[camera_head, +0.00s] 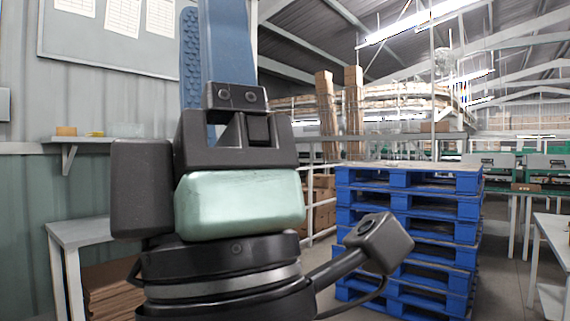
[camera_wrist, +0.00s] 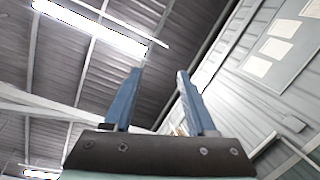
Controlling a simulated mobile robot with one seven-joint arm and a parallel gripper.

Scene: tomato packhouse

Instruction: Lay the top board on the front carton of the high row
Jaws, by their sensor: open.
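My gripper (camera_wrist: 158,73) points up towards the roof. In the wrist view its two blue fingers stand well apart with nothing between them. In the head view my wrist and the blue fingers rise close in front of the camera, and the fingertips run out of the top of the picture. Neither the top board nor the front carton of the high row can be clearly made out. A stack of flat brown cardboard (camera_head: 113,291) lies under the bench at the lower left; I cannot tell whether it holds the board. Some brown cartons (camera_head: 322,187) show partly behind my arm, beside a rail.
A tall stack of blue pallets (camera_head: 410,208) stands right of centre. A grey bench (camera_head: 80,232) and a small wall shelf (camera_head: 95,145) are at left. White tables (camera_head: 551,228) stand at right, with some floor clear between them and the pallets.

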